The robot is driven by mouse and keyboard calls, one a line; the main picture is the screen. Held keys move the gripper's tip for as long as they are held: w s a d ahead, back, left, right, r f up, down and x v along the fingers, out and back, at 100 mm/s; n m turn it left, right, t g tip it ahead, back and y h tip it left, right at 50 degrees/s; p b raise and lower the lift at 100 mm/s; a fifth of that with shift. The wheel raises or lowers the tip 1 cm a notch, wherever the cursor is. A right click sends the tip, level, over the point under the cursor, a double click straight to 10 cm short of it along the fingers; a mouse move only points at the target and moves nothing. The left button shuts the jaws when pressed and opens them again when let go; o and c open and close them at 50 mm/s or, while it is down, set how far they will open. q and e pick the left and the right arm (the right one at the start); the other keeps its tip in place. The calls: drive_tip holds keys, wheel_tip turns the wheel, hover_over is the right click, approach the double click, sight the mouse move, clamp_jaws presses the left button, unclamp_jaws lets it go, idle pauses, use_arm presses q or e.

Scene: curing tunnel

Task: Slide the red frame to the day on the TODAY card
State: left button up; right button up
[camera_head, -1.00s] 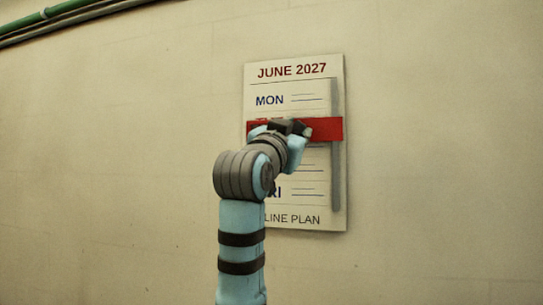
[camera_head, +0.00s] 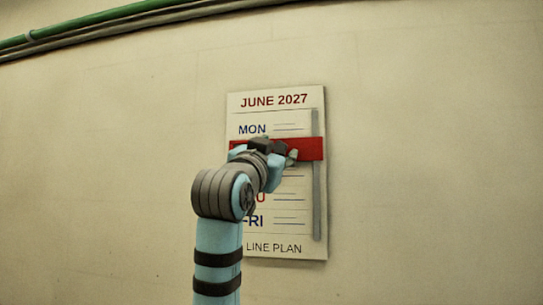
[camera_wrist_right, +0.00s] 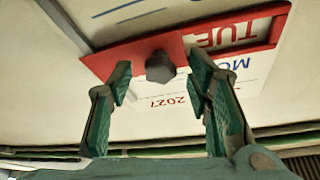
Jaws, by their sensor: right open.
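The red frame (camera_head: 309,149) crosses the wall calendar (camera_head: 237,103) just below the MON row. In the right wrist view the red frame (camera_wrist_right: 263,42) shows upside down, with TUE in its window. Its dark knob (camera_wrist_right: 160,66) sits on the solid red part. My right gripper (camera_head: 276,150) is in front of the frame in the head view. In the wrist view my right gripper (camera_wrist_right: 163,82) is open, its fingers on either side of the knob with gaps. My arm hides part of the calendar's lower left rows. My left gripper and the TODAY card are not in view.
A grey vertical track (camera_head: 317,205) runs down the calendar's right side. A green pipe (camera_head: 85,20) runs along the top left of the wall. The wall around the calendar is bare.

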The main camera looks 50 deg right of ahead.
drive_tip(key=v, duration=1.1)
drive_tip(key=shift+f, duration=0.15)
drive_tip(key=shift+s+a, duration=0.1)
drive_tip(key=shift+a, duration=0.15)
